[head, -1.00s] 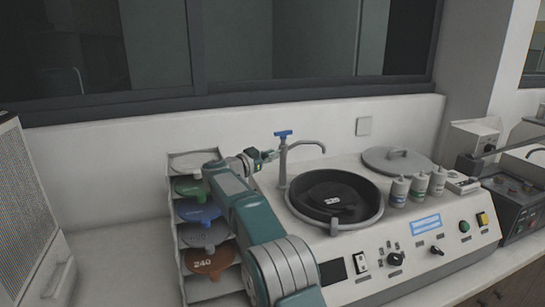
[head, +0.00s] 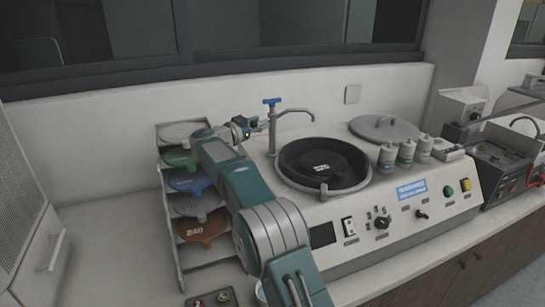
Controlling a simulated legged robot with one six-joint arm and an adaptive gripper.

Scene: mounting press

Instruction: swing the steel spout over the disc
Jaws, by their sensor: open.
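The steel spout (head: 293,113) rises from the machine's deck behind the bowl, with a blue handle (head: 272,101) on top. Its curved arm reaches right, and its tip hangs near the back edge of the dark bowl (head: 286,163). The black disc (head: 322,168) lies in the bowl with a small white label. My gripper (head: 250,123) is open, just left of the spout's upright post, at about the height below the blue handle. I cannot tell whether its fingers touch the post.
A rack (head: 165,215) of colored discs stands left of the machine, close under my arm. A round grey lid (head: 384,129) and several small bottles (head: 406,152) sit right of the bowl. The control panel (head: 410,203) faces front, with a wall behind.

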